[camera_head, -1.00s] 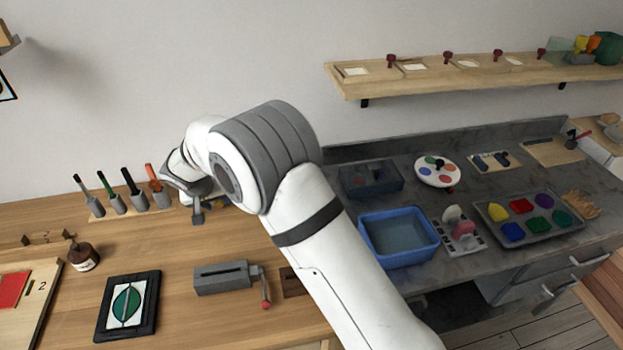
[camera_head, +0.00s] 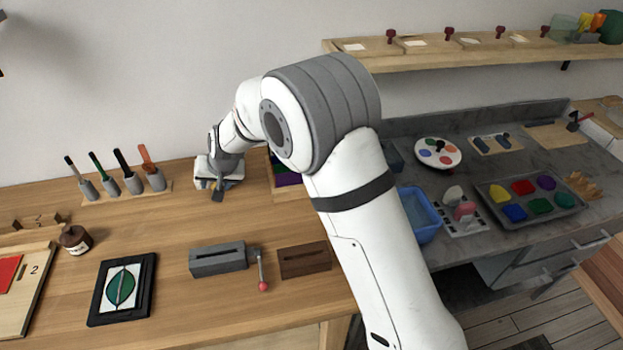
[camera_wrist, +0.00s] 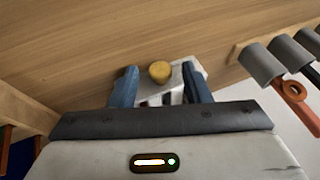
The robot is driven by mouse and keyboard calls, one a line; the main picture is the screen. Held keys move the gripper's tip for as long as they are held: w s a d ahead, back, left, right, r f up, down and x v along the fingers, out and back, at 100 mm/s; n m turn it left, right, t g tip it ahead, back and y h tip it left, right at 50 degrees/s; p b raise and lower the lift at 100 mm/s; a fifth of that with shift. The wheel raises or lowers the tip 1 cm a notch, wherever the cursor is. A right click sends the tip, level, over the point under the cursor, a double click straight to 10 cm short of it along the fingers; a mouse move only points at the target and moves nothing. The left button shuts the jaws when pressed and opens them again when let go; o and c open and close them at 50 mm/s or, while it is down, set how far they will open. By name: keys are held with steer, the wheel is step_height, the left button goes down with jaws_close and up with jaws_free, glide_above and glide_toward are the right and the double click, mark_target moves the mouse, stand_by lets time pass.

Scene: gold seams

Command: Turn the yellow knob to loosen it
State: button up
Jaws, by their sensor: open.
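In the wrist view the yellow knob (camera_wrist: 160,71) sits on a small white device (camera_wrist: 176,82). My gripper (camera_wrist: 161,84) is open, with one blue-grey finger on each side of the knob and gaps between the fingers and the knob. I cannot tell how high the fingertips are against it. In the head view my gripper (camera_head: 217,194) is low over the back of the wooden bench, at a white block that looks like the same device. The knob is hidden there by my gripper.
A grey box (camera_head: 218,258) and a dark wooden block (camera_head: 304,260) lie in front. Bare bench lies between.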

steer(key=v, duration=0.8)
steer(key=s+d+r+h, duration=0.1)
steer(key=s+d+r, duration=0.1)
steer(key=d, duration=0.9)
steer(key=s+d+r+m+h, duration=0.1)
steer(key=s+d+r, duration=0.1)
steer(key=d, duration=0.9)
steer(key=shift+r, duration=0.9)
steer(key=shift+d, duration=0.1)
steer(key=w+a+f+y+b, duration=0.1)
steer(key=a+f+b, duration=0.15)
steer(key=a, duration=0.55)
steer(key=w+a+f+n+b, duration=0.1)
steer(key=w+a+f+b, duration=0.15)
steer(key=a, duration=0.45)
steer(key=a+f+y+b, duration=0.15)
steer(key=a+b, duration=0.25)
steer(key=a, duration=0.4)
steer(key=shift+h, duration=0.45)
steer(key=x, duration=0.7)
steer(key=shift+w+d, duration=0.1)
steer(key=shift+w, duration=0.2)
